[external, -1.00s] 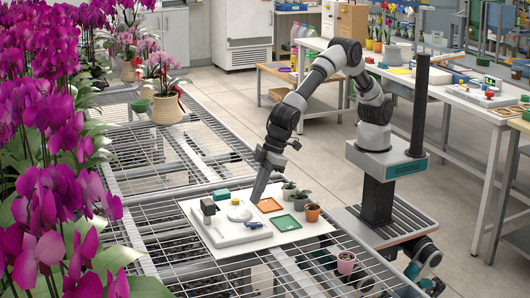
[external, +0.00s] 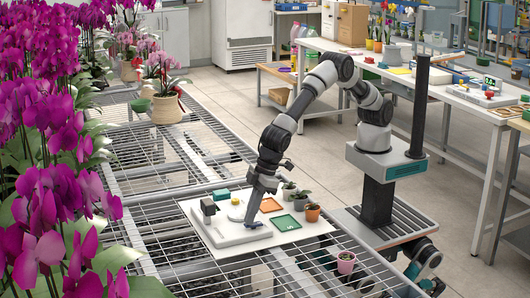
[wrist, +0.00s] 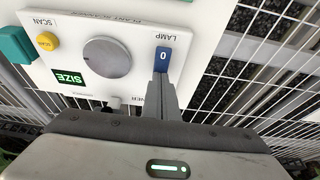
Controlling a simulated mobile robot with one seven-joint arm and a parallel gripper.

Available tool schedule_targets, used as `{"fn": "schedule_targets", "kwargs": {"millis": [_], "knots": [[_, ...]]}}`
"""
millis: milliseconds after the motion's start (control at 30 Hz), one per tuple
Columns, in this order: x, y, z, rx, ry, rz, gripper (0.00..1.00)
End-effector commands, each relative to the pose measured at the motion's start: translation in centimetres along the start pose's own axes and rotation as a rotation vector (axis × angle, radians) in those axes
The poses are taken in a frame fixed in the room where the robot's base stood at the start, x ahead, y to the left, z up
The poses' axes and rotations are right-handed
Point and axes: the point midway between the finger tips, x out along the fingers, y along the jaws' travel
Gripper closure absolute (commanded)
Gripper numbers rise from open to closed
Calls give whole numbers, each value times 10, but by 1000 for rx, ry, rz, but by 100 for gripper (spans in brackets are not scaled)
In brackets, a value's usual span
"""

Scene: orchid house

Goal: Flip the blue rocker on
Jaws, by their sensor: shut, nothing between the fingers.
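The blue rocker (wrist: 163,57) is on a white panel (wrist: 65,50) in the wrist view, beside the upside-down word LAMP. A white "0" shows on its face; its near end is hidden by my fingers. My gripper (wrist: 163,84) is shut and empty, with its fingertips at the near end of the rocker. I cannot tell whether they touch or press it. In the external view my gripper (external: 250,219) points down at the front right part of the white device (external: 228,232), and the rocker is barely visible.
Small potted plants (external: 312,212) and orange (external: 269,205) and green (external: 286,223) squares lie right of the device. Wire mesh bench surrounds the board.

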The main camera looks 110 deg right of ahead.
Motion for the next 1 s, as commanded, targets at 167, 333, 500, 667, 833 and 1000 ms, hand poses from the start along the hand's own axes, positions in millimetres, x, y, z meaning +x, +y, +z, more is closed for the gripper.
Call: {"fn": "schedule_targets", "kwargs": {"millis": [167, 333, 500, 667, 833, 1000], "knots": [[3, 1, 0, 1, -35, 2, 100], [2, 1, 0, 1, -34, 1, 100], [0, 0, 6, 0, -35, 1, 100], [-3, 0, 13, -1, -36, 1, 100], [-4, 0, 14, 0, -35, 1, 100], [-5, 0, 14, 1, -34, 1, 100]]}}
